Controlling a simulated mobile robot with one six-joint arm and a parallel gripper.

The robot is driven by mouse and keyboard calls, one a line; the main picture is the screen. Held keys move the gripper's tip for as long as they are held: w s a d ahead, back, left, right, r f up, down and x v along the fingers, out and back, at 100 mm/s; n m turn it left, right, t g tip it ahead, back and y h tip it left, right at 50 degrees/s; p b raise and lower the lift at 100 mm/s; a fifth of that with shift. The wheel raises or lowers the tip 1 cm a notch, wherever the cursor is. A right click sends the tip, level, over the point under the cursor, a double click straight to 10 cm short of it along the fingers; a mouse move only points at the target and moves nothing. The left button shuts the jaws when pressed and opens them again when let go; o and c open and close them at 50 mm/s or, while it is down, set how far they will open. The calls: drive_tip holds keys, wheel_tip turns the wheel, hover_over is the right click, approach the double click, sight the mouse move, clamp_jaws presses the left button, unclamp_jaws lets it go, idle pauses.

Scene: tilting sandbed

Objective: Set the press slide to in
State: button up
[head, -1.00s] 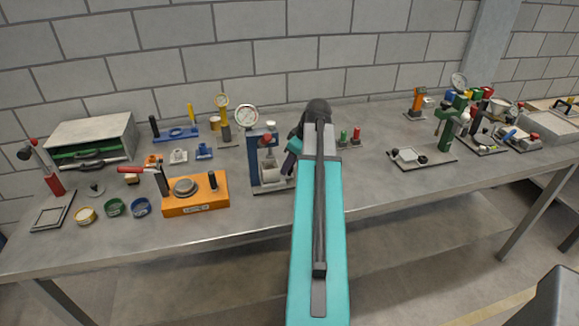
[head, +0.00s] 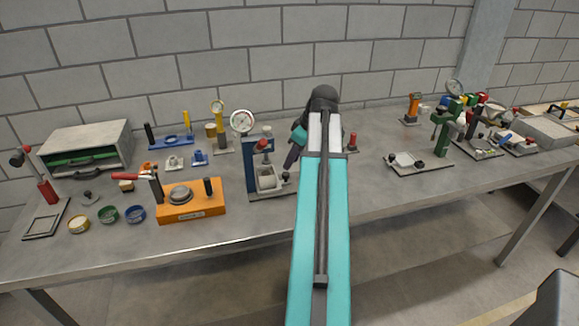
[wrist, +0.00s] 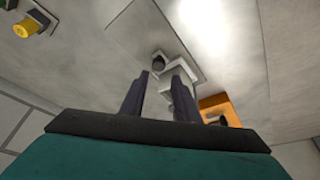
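The blue press (head: 251,172) with a round dial gauge stands mid-table in the head view, left of my arm. Its pale slide (head: 270,181) sits low at the front of the press, with a small dark knob (head: 286,177) on its right side. In the wrist view the dark knob (wrist: 158,63) and the white block of the slide (wrist: 180,76) lie just beyond my fingertips. My gripper (wrist: 163,76) is open, with a clear gap between its fingers and nothing held. In the head view it points down just right of the press; its tips are partly hidden.
An orange fixture (head: 193,202) stands left of the press. A green press (head: 444,135) with its own plate and block stands to the right. A red button (head: 352,142) is just right of my arm.

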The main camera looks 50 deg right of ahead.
drive_tip(key=b+v, duration=0.1)
drive_tip(key=v, duration=0.6)
drive_tip(key=shift+r, duration=0.2)
drive_tip(key=shift+a, duration=0.1)
idle(0.3)
